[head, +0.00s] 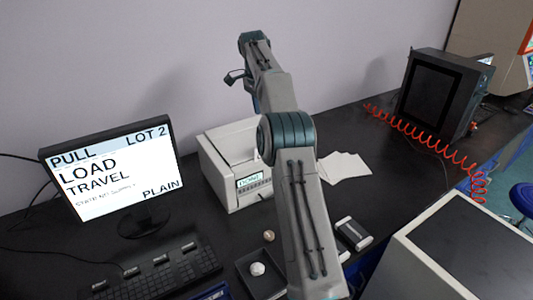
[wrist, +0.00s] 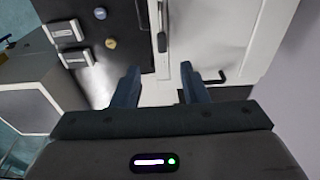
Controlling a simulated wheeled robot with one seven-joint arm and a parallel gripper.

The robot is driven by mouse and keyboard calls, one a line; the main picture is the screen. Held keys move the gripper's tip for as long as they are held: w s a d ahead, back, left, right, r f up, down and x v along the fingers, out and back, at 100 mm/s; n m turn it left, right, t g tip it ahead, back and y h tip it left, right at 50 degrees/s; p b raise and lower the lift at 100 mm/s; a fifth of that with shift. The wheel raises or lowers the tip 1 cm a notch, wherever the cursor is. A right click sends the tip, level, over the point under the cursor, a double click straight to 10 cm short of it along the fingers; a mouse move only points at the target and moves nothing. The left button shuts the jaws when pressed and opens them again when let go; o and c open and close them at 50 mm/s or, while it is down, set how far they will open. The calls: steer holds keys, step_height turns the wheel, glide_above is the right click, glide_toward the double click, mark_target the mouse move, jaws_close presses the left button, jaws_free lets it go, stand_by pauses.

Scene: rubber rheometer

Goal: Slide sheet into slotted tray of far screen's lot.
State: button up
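White sheets (head: 345,166) lie overlapping on the black bench, right of the white machine. The far screen (head: 430,92) is a dark boxed unit at the back right; its face shows no readable text. The near screen (head: 115,170) reads PULL, LOT 2, LOAD, TRAVEL, PLAIN. Two small grey pieces with pale labels show in the wrist view (wrist: 62,31) (wrist: 76,58); one shows right of my arm in the head view (head: 352,233). I cannot tell whether they are slotted. My gripper (wrist: 158,72) is open, over a pale surface, with nothing visible held. Its fingers are not discernible in the head view.
A white machine (head: 218,185) with a lit DONE display stands mid-bench. A black tray (head: 243,266) with a whitish lump (head: 257,268) sits near the front. A keyboard (head: 150,275) is at left. A red coiled cord (head: 425,145) crosses the right side. A pale cabinet (head: 410,262) stands front right.

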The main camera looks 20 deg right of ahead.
steer(key=f, duration=0.2)
steer(key=f+b, duration=0.1)
steer(key=f, duration=0.2)
steer(key=d+f, duration=0.1)
steer(key=f, duration=0.2)
steer(key=shift+w+d+f+b, duration=0.1)
steer(key=shift+w+b, duration=0.1)
steer(key=shift+b, duration=0.15)
steer(key=shift+w+d+f+p, duration=0.1)
steer(key=shift+d+f+p, duration=0.1)
steer(key=shift+f, duration=0.75)
steer(key=shift+d+f+p, duration=0.1)
steer(key=shift+f+p, duration=0.05)
steer(key=shift+f, duration=0.8)
steer(key=shift+w+d+f+p, duration=0.1)
steer(key=shift+f+p, duration=0.1)
steer(key=shift+f, duration=0.75)
jaws_close()
